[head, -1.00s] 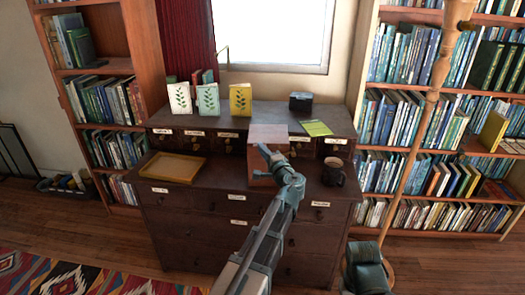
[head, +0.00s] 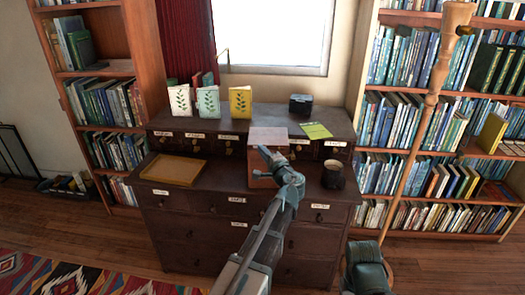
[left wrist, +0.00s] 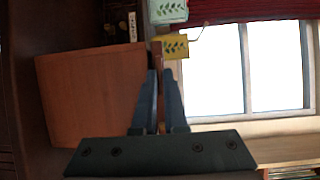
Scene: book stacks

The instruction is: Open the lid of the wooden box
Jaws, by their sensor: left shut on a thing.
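The wooden box (head: 261,167) is a reddish-brown cube on the dark chest of drawers, between the tray and the mug. Its lid (head: 268,135) shows as a paler top face in the head view; how far it is raised is hard to tell. My left gripper (head: 270,153) is at the front upper edge of the box. In the left wrist view, its fingers (left wrist: 158,100) are closed on a thin brown edge, which looks like the lid, next to the box's broad side (left wrist: 90,95).
A yellow tray (head: 173,169) lies left of the box and a dark mug (head: 333,174) stands close on its right. Three upright cards, a small dark box (head: 301,103) and a green booklet (head: 316,130) are on the upper shelf behind.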

